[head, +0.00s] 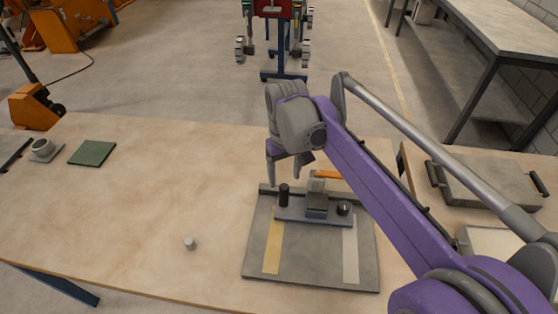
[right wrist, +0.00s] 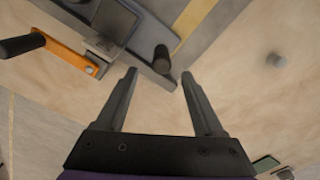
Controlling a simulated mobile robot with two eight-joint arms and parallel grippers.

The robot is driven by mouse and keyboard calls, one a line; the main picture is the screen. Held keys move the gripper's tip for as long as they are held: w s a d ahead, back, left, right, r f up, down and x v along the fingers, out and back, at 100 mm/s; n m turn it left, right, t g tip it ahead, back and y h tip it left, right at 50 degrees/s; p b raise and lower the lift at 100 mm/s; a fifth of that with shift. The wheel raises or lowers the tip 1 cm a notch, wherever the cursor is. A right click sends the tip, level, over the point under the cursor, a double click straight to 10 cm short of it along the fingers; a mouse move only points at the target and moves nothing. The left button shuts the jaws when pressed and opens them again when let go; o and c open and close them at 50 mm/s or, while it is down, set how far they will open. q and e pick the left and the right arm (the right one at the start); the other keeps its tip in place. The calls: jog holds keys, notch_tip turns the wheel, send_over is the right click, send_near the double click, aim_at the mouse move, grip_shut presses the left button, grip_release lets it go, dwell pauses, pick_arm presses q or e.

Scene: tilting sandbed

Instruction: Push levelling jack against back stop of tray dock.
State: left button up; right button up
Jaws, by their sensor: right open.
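The tray dock (head: 310,262) is a grey plate on the bench with a yellow strip, a pale strip and a low raised edge at its back, which looks like the back stop (head: 267,190). The levelling jack (head: 316,205) seems to be the grey block on a blue-grey base near the back, with an orange lever (head: 328,174). Its gap to the stop is hard to judge. A black post (head: 284,194) stands at its left. My right gripper (head: 289,168) is open and empty above and behind the post. In the right wrist view the post (right wrist: 162,60) shows just beyond the fingertips. My left gripper is out of view.
A small pale cylinder (head: 190,243) stands on the bench left of the dock. A grey case with black handles (head: 488,180) lies at the right.

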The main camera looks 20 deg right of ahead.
aim_at(284, 199)
jog(key=shift+w+a, duration=0.1)
jog(key=shift+r, duration=0.1)
jog(key=shift+s, duration=0.25)
notch_tip(284, 199, down, 11)
jog(key=shift+r+b, duration=0.1)
jog(key=shift+b, duration=0.65)
grip_shut()
dwell(1.0)
grip_release()
